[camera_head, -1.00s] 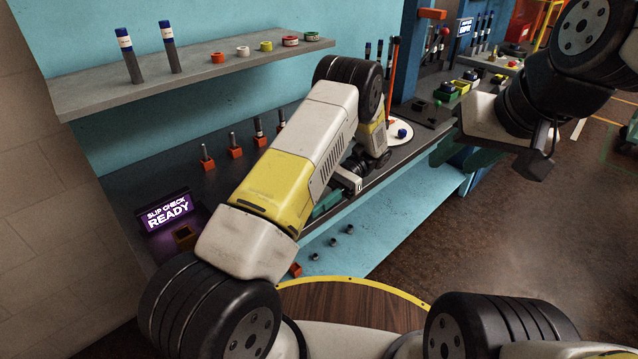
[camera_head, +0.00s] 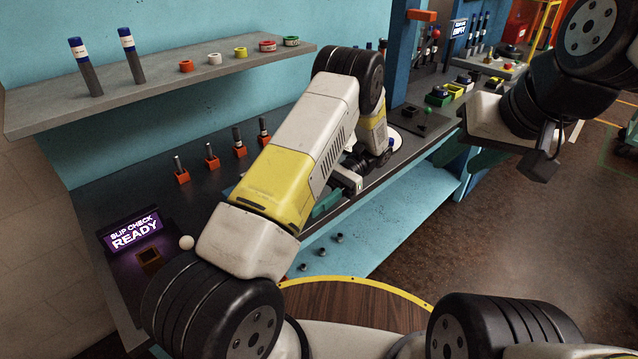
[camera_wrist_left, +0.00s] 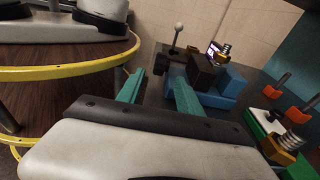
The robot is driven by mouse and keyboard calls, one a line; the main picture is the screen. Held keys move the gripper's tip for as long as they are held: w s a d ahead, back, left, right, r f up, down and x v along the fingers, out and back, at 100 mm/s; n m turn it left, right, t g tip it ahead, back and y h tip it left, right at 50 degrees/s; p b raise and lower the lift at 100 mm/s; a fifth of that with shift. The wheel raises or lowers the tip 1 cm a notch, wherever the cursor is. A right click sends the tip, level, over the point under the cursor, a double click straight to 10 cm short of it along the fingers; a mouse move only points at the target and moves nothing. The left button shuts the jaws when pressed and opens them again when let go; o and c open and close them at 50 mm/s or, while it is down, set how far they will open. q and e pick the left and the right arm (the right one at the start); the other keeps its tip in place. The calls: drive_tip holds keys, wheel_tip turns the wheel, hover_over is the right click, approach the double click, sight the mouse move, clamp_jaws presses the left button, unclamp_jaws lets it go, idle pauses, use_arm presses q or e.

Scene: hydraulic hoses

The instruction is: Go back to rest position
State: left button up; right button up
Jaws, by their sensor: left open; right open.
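My right gripper (camera_head: 468,155) shows its green fingers below the right arm's pale wrist, in front of the bench's far part; it is open with nothing seen in it. My left arm reaches across the middle of the head view. Its gripper (camera_head: 326,204) is mostly hidden behind the arm, with only a bit of green finger showing over the bench edge. In the left wrist view the left gripper (camera_wrist_left: 152,84) is open and empty, its two green fingers apart. Beyond the fingers there is a blue block (camera_wrist_left: 213,92) on the bench.
The dark bench (camera_head: 105,205) carries a lit sign reading "SLIP CHECK READY" (camera_head: 132,232), a white ball knob (camera_head: 186,242) and orange holders (camera_head: 211,161) with pins. A grey shelf (camera_head: 150,88) above holds two blue-capped tubes and several rings. Open floor (camera_head: 440,245) lies right of the bench.

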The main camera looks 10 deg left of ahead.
use_arm(q)
drive_tip(key=shift+a+r, duration=0.1)
drive_tip(key=shift+r, duration=0.3)
drive_tip(key=s+r+n+t+h, duration=0.2)
drive_tip(key=s+r+t+h, duration=0.2)
drive_tip(key=r+t, duration=0.2)
drive_tip(key=s+a+r+n+t+h, duration=0.1)
drive_tip(key=s+r+t+h, duration=0.3)
drive_tip(key=r, duration=0.5)
drive_tip(key=s+a+r+n+t+h, duration=0.1)
drive_tip(key=s+r+n+t+h, duration=0.2)
drive_tip(key=r+t, duration=0.4)
drive_tip(key=shift+s+a+r+n+t+h, duration=0.2)
drive_tip(key=shift+s+n+t+h, duration=0.25)
drive_tip(key=shift+t, duration=0.65)
idle(2.2)
